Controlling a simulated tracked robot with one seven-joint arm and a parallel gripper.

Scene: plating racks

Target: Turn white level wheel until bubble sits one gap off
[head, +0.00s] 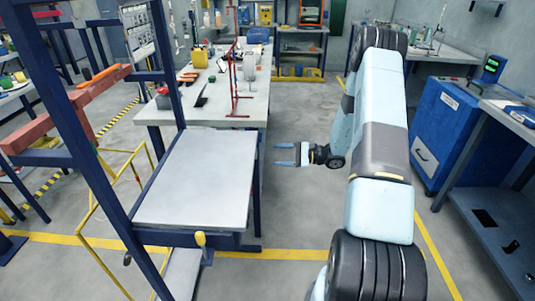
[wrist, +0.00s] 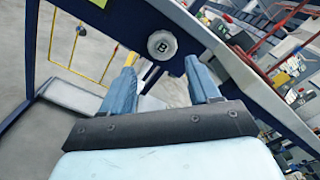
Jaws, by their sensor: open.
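In the wrist view a round white disc marked "B" (wrist: 162,45) sits on a dark blue frame edge, beyond my fingertips; it looks like the white level wheel. My gripper (wrist: 160,70) is open and empty, its two blue fingers on either side of the line to the disc, apart from it. In the head view my gripper (head: 277,154) points left towards the plating rack's pale flat plate (head: 195,185), with a gap of floor between. The disc is not visible in the head view. I cannot make out a bubble in either view.
A yellow knob (head: 200,240) sits at the plate's front edge. Dark blue rack posts (head: 85,150) rise at left. A long bench (head: 225,95) with tools and a red stand lies behind. A blue cabinet (head: 450,130) stands right. The floor around my gripper is clear.

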